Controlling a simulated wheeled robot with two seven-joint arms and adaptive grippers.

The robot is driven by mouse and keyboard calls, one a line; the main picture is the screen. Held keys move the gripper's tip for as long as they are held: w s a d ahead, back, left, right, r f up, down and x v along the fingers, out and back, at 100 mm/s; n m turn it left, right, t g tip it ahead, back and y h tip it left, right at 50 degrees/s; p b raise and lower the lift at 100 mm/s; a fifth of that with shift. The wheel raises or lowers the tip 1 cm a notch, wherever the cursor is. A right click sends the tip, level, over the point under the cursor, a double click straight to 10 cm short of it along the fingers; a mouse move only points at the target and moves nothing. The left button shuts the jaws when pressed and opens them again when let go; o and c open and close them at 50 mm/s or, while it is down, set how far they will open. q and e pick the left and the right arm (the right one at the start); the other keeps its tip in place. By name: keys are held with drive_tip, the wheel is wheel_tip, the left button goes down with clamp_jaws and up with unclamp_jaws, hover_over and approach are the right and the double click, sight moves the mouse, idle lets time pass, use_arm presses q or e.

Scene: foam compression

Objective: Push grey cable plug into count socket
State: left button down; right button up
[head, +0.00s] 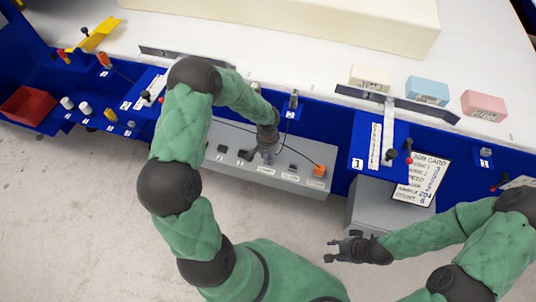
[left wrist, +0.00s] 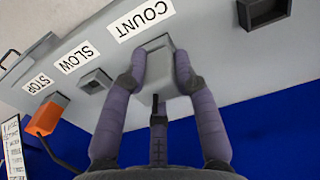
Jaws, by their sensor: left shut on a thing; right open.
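The grey cable plug (left wrist: 157,62) is between the fingers of my left gripper (left wrist: 160,75), at the face of the grey panel (left wrist: 215,62) just by the COUNT label (left wrist: 144,21). The count socket is hidden behind the plug and fingers, so I cannot tell how deep the plug sits. In the head view my left gripper (head: 268,155) is over the panel (head: 225,140), pointing down. My right gripper (head: 347,248) is open and empty above the floor, in front of the grey cabinet (head: 362,207).
The SLOW socket (left wrist: 95,80) looks empty. An orange plug (left wrist: 46,116) is at STOP, with a dark cable trailing from it. Another dark socket (left wrist: 262,12) lies on the other side of COUNT. A job card (head: 421,180) and levers stand to the right.

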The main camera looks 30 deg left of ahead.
use_arm(q)
drive_tip(key=shift+f, duration=0.35)
drive_tip(key=c, duration=0.9)
unclamp_jaws()
drive_tip(key=shift+r, duration=0.2)
drive_tip(key=shift+r+p, duration=1.85)
drive_tip(key=shift+r, duration=1)
drive_tip(key=shift+r, duration=0.1)
wheel_tip(320, 180, up, 12)
drive_tip(key=shift+f, duration=0.1)
